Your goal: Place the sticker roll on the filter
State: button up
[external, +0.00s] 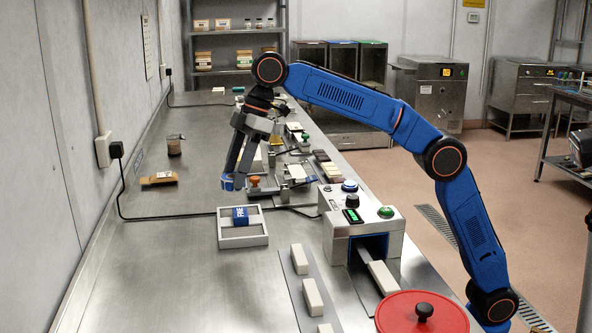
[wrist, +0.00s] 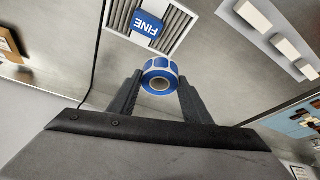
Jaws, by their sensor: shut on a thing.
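My gripper (wrist: 158,92) is shut on the sticker roll (wrist: 160,68), a blue and white roll with an open core, held between the fingertips. In the external view my gripper (external: 234,175) points down, and part of the blue roll (external: 227,184) shows at its tips. The filter (external: 229,242) is a pale square frame with a blue block reading FINE on it. It lies on the bench, nearer the camera than my gripper. In the wrist view the filter (wrist: 182,34) shows its slats beyond the roll, apart from it. The roll's height above the bench is hard to tell.
A grey machine (external: 340,222) with buttons stands right of the filter. Pale blocks (external: 312,296) lie in a row in front. A red round lid (external: 422,318) is at the front right. A brown card (external: 159,178) and a jar stand left. Bare bench surrounds the filter's left side.

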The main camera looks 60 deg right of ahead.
send_over(236, 213)
jog(key=s+d, duration=0.1)
jog(key=d, duration=0.1)
jog(key=shift+a+f, duration=0.15)
jog(key=shift+f, duration=4.4)
jog(key=o, duration=1.1)
jog(key=shift+f, duration=0.15)
jog(key=shift+c, duration=0.2)
jog(key=v, duration=1.2)
